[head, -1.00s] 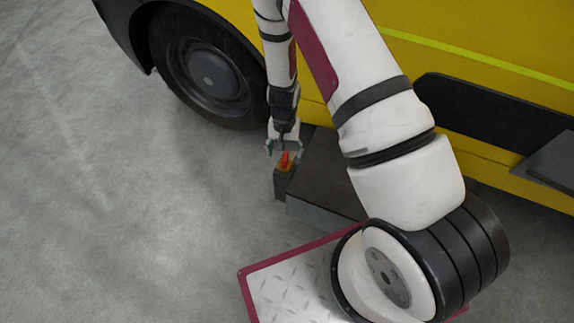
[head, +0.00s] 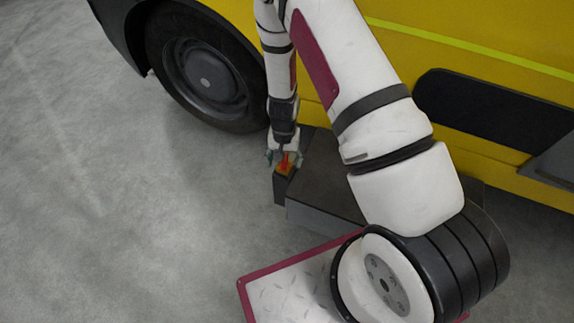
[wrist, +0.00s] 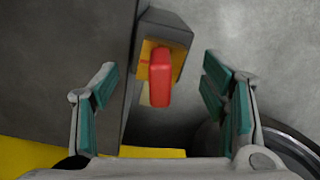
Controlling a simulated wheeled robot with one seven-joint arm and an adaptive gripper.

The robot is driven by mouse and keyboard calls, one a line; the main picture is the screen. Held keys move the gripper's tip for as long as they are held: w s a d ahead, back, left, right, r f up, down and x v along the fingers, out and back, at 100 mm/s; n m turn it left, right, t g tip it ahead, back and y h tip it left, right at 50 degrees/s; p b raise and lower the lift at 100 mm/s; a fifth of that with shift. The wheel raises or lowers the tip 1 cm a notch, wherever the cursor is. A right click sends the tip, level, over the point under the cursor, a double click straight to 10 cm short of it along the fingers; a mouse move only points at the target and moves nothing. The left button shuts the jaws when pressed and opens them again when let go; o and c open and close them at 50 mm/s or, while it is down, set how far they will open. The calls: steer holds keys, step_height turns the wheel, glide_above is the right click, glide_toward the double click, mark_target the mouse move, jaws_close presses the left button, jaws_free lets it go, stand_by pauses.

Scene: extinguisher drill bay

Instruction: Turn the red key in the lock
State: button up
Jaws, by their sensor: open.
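The red key (wrist: 160,77) stands up from a yellow lock plate (wrist: 149,50) on a dark box (wrist: 167,22). In the wrist view the key lies between the two fingers of my gripper (wrist: 163,100), with a gap on each side. The fingers are open, with teal pads facing the key. In the head view my gripper (head: 284,158) is right above the lock, and the red key (head: 285,162) shows partly between the fingers. The lower part of the key and its slot cannot be made out.
A grey bench-like block (head: 325,190) adjoins the lock box on the right. A yellow vehicle (head: 410,60) with a black wheel (head: 205,75) stands just behind. Open concrete floor (head: 110,190) lies to the left.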

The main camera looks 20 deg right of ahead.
jaws_close()
steer(key=m+p, duration=0.1)
steer(key=m, duration=0.4)
steer(key=shift+m, duration=0.4)
steer(key=m, duration=0.5)
steer(key=shift+p, duration=0.4)
steer(key=shift+m, duration=0.5)
steer(key=m+p, duration=0.2)
steer(key=m, duration=0.3)
steer(key=shift+m, duration=0.4)
steer(key=shift+m+p, duration=0.55)
steer(key=shift+m, duration=1.45)
